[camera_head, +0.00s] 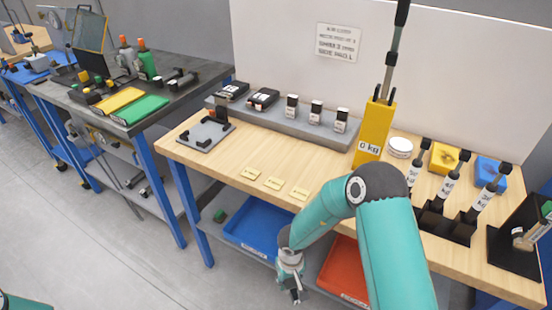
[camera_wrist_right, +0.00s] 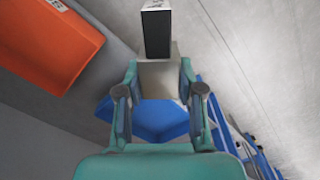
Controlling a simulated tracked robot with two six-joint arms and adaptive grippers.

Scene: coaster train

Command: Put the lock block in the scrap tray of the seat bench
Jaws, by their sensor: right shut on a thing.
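My right gripper (camera_head: 293,292) hangs low in front of the seat bench (camera_head: 215,165), near the lower shelf. In the right wrist view my right gripper (camera_wrist_right: 159,76) is shut on a piece with a pale grey body and a black part (camera_wrist_right: 157,34), which I take for the lock block. The head view barely shows this piece. The orange-red tray (camera_head: 338,283), which I take for the scrap tray, is on the lower shelf, partly hidden by my right arm. In the right wrist view the tray (camera_wrist_right: 45,50) is at upper left, apart from the held piece. My left gripper is out of view.
A blue tray (camera_head: 246,236) stands on the same shelf, with a small green piece (camera_head: 219,215) left of it. The bench top holds a grey fixture (camera_head: 205,136), a yellow post (camera_head: 375,132) and several labelled blocks. Open floor lies at lower left.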

